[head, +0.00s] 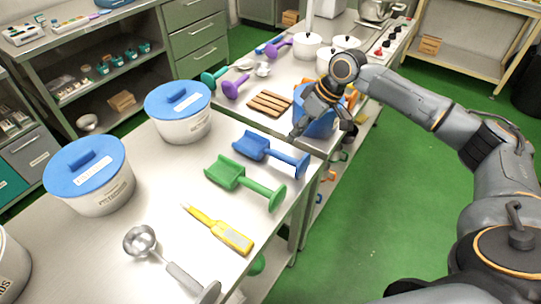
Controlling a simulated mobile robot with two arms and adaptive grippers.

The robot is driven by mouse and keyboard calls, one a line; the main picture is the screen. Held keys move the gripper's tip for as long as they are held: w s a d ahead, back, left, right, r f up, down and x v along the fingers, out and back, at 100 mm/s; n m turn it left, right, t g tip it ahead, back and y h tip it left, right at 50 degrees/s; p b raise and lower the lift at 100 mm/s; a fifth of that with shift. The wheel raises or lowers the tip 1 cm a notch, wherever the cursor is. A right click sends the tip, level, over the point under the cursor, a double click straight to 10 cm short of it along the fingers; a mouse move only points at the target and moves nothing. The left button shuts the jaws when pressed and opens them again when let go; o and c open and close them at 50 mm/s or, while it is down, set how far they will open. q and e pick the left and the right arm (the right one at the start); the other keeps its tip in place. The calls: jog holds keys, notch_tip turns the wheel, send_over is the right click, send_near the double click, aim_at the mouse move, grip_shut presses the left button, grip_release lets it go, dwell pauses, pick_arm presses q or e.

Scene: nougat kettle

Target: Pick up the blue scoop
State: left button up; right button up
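The blue scoop (272,154) lies on the steel table, its handle and round end toward the table's right edge. My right gripper (322,132) is above and to the right of the scoop, near the table's right edge, and does not touch it. Its fingers look spread, with no held object visible between them. My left gripper is not in view.
A green scoop (245,184) lies just in front of the blue one, with a yellow thermometer-like tool (220,230) and a metal ladle (165,258) nearer. Blue-lidded tubs (92,176) stand left. A blue container (318,122) is behind my gripper. Green floor is clear at right.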

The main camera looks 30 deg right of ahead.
aim_at(281, 153)
jog(key=x, duration=0.6)
jog(key=shift+s+d+p, duration=0.1)
jog(key=shift+d+p, duration=0.2)
jog(key=shift+p, duration=0.1)
jog(key=shift+a+f, duration=0.2)
jog(key=shift+f, duration=0.1)
jog(key=shift+a+f, duration=0.15)
jog(key=shift+f, duration=0.05)
jog(key=shift+w+a+f+p, duration=0.15)
jog(key=shift+w+f+p, duration=0.15)
jog(key=shift+p, duration=0.1)
jog(key=p+x, duration=0.1)
jog(key=x, duration=0.3)
jog(key=shift+w+f, duration=0.1)
jog(key=c, duration=0.6)
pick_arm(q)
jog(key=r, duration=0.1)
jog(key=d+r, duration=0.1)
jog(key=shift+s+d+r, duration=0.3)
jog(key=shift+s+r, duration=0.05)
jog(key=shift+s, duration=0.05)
pick_arm(e)
grip_shut()
